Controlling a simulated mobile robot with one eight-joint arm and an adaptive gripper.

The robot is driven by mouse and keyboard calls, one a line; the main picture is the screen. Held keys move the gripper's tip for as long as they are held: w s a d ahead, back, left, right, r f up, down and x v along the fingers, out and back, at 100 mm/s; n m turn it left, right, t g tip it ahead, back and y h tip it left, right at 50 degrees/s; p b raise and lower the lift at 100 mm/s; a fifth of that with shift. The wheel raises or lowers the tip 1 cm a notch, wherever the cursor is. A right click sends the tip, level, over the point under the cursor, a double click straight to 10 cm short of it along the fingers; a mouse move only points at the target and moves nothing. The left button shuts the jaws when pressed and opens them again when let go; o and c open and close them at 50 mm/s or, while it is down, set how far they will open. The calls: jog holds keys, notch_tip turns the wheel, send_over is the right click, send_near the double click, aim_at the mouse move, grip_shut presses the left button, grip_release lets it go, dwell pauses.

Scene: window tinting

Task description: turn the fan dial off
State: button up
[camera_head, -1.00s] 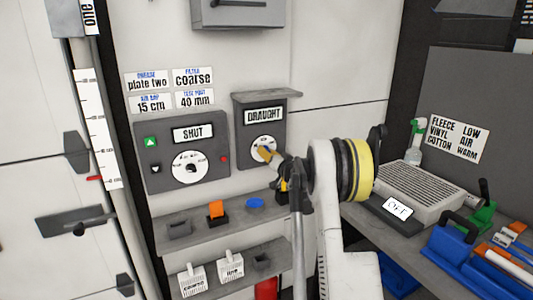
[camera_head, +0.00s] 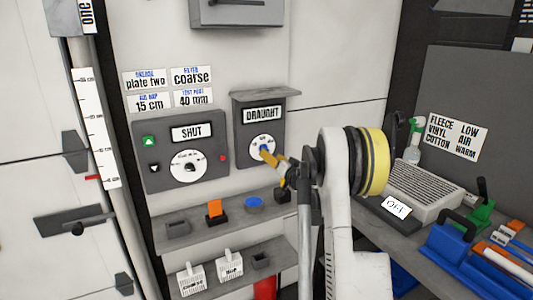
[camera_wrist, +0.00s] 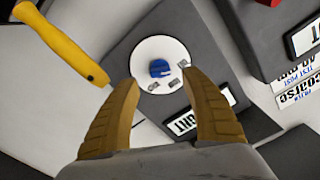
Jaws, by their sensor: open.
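The box labelled DRAUGHT (camera_head: 247,120) hangs on the wall with a round white dial (camera_head: 256,141) and a blue knob (camera_head: 264,150). I take this for the fan dial. The wrist view shows the blue knob (camera_wrist: 159,68) in the middle of the dial face (camera_wrist: 146,52), with small grey marks around its edge; their words are not readable. My gripper (camera_head: 270,156) is at the dial's lower right. In the wrist view my gripper (camera_wrist: 159,82) has its two yellow-brown fingers spread, empty, with the knob ahead between the tips. Whether a finger touches the dial I cannot tell.
A SHUT panel (camera_head: 180,150) with its own dial is left of the box. Shelves below hold an orange block (camera_head: 216,210), a blue disc (camera_head: 254,202) and white containers. A yellow handle (camera_wrist: 65,45) shows at the wrist view's upper left. A workbench is at right.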

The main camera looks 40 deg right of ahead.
jog(key=v, duration=0.6)
jog(key=shift+s, duration=0.1)
jog(key=s+a+r+n+g+y, duration=0.2)
jog(key=a+r+n+y, duration=0.1)
jog(key=a, duration=1.2)
jog(key=s+a+r+n+g+y, duration=0.1)
jog(key=a+r+n+g+y, duration=0.15)
jog(key=a, duration=1.25)
jog(key=s+a+f+n+g+y, duration=0.1)
jog(key=s+a+f+g+y, duration=0.1)
jog(key=s+a, duration=0.6)
jog(key=s+a+f+n+g+h, duration=0.1)
jog(key=s+a+f+g, duration=0.1)
jog(key=s, duration=0.7)
jog(key=s+a+f+n+g+h, duration=0.1)
jog(key=s+a+f, duration=0.3)
jog(key=s, duration=0.5)
jog(key=shift+g+h, duration=0.45)
jog(key=shift+h, duration=0.1)
